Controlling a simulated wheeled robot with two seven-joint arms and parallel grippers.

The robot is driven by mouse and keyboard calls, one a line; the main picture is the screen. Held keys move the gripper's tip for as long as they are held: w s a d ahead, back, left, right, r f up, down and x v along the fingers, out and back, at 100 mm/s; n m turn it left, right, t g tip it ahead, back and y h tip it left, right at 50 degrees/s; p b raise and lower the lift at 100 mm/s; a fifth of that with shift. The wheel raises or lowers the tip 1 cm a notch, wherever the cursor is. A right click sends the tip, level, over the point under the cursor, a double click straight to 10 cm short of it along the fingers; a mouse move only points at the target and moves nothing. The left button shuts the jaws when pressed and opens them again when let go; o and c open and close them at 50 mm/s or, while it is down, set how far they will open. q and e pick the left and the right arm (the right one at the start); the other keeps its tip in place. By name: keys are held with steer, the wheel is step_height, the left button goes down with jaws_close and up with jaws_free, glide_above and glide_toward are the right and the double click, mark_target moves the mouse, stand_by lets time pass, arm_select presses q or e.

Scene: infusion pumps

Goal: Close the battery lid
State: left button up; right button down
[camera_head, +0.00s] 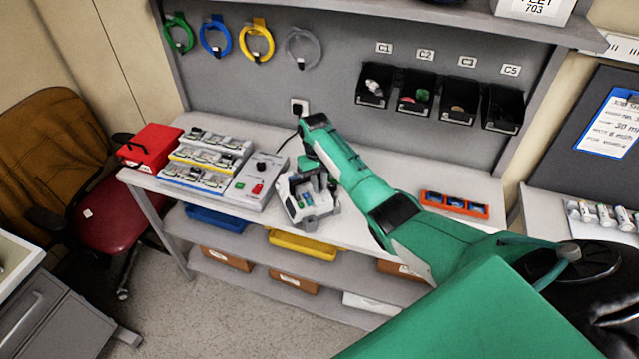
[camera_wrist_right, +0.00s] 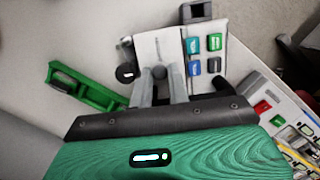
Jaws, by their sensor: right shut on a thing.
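The infusion pump (camera_head: 308,200) is a pale box on the bench in the head view, partly hidden by my right arm. In the right wrist view the pump (camera_wrist_right: 208,52) shows blue, green and teal buttons. Beside them is a white panel (camera_wrist_right: 158,44), which looks like the battery lid. My right gripper (camera_wrist_right: 160,73) has its fingers close together at this panel and appears shut on it. The exact grip is hard to see. In the head view my right gripper (camera_head: 322,176) is at the top of the pump. My left gripper is not in view.
Left of the pump stand a grey box with red and green buttons (camera_head: 254,182), a rack of devices (camera_head: 207,160) and a red case (camera_head: 150,146). An orange tray (camera_head: 454,205) lies right. A green holder (camera_wrist_right: 85,88) lies beside the pump. Bench between pump and tray is partly clear.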

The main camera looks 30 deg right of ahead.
steer(key=shift+a+f, duration=0.1)
steer(key=shift+f, duration=0.1)
steer(key=c, duration=1.3)
jaws_free()
steer(key=shift+r, duration=0.15)
steer(key=r, duration=0.4)
steer(key=w+r, duration=0.1)
steer(key=r, duration=0.4)
steer(key=w+r+b, duration=0.1)
steer(key=r, duration=0.3)
steer(key=shift+w+r, duration=0.2)
steer(key=shift+f, duration=0.1)
